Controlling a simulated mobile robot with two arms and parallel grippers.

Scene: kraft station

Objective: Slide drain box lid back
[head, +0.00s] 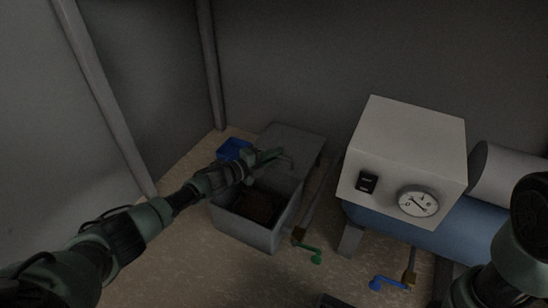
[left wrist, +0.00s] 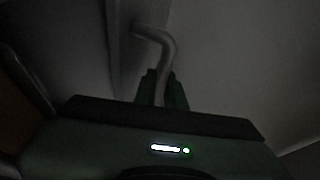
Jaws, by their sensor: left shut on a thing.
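The grey drain box (head: 243,230) stands on the floor left of centre in the head view. Its grey lid (head: 292,139) lies over the far part, and the near part is open, showing something brown (head: 258,207) inside. My left gripper (head: 272,156) reaches in from the left over the lid's near part. It is shut on the lid's bent bar handle (left wrist: 166,48), which rises between the fingers (left wrist: 162,92) in the left wrist view. The gripper hides part of the handle in the head view. My right arm shows at the right edge, but its gripper does not.
A blue object (head: 234,149) sits at the box's far left. A pale machine housing (head: 405,150) with a switch and gauge stands on a blue tank (head: 455,230) at right. Green (head: 312,251) and blue (head: 388,282) valve handles stick out low. Walls close the left and back.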

